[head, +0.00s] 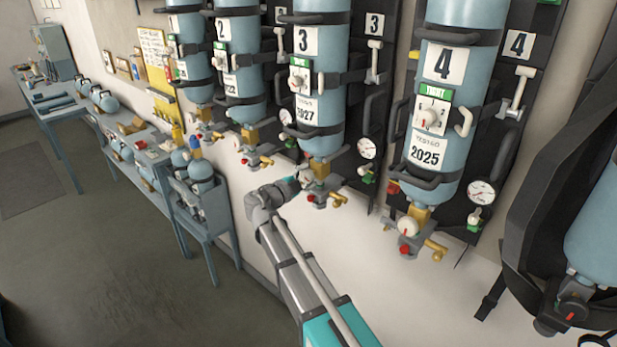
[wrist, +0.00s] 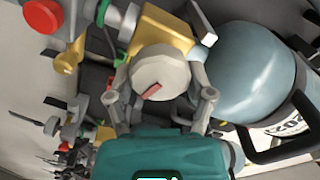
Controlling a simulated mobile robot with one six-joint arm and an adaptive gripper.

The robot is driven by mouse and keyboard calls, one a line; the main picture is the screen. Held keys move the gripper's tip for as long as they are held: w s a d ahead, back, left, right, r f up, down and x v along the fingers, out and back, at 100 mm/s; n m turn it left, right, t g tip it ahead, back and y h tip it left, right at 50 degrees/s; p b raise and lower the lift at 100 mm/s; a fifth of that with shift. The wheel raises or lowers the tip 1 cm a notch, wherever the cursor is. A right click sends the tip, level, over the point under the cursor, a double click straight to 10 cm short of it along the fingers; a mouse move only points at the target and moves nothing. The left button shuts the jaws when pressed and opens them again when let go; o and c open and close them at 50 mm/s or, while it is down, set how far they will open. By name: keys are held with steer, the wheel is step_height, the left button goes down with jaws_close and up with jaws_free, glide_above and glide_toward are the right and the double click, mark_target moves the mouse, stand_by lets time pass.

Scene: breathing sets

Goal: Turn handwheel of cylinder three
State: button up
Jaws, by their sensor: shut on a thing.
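Cylinder three (head: 320,80) is a light blue bottle with a "3" label, strapped upright to its dark wall board. Its brass valve (head: 318,167) hangs at the bottom. The handwheel is a pale round knob with a red mark, seen large in the wrist view (wrist: 158,76). My gripper (wrist: 160,97) is shut on the handwheel, one finger on each side of it. In the head view my gripper (head: 297,183) reaches the valve from the lower left and partly covers the handwheel. The cylinder also shows in the wrist view (wrist: 245,75).
Cylinder four (head: 440,150) with its own valve (head: 412,225) hangs to the right. Cylinder two (head: 240,60) hangs to the left. A gauge (head: 367,148) sits beside cylinder three. Benches with small blue bottles (head: 120,148) stand at left. The floor (head: 110,250) there is clear.

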steer(key=shift+f+m, duration=0.1)
steer(key=shift+m, duration=1.9)
steer(key=o, duration=1.1)
steer(key=shift+s+a, duration=0.1)
steer(key=v, duration=1.1)
steer(key=shift+s+a, duration=0.25)
